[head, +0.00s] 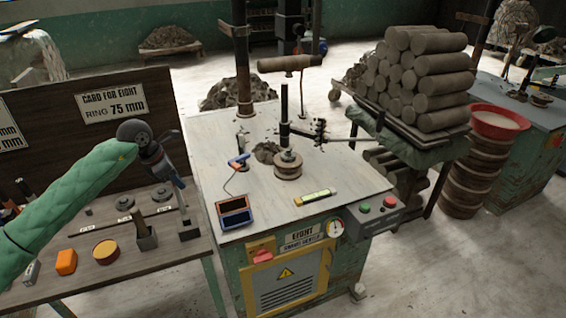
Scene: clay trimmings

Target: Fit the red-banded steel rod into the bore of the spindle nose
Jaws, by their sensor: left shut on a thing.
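My left gripper (177,182) is above the right end of the wooden side table, its arm in a green sleeve. It is shut on a thin grey upright rod (182,200), which I take to be the steel rod; no red band can be made out at this size. The rod's lower end is at a dark block (190,230); I cannot tell whether it is inside it. The likely spindle nose (288,158) stands on the machine's top, a round metal piece above a brownish disc. Its bore cannot be made out. My right gripper is out of view.
A dark post and side arm stand near the spindle. Stacked clay cylinders (425,75) are at the right.

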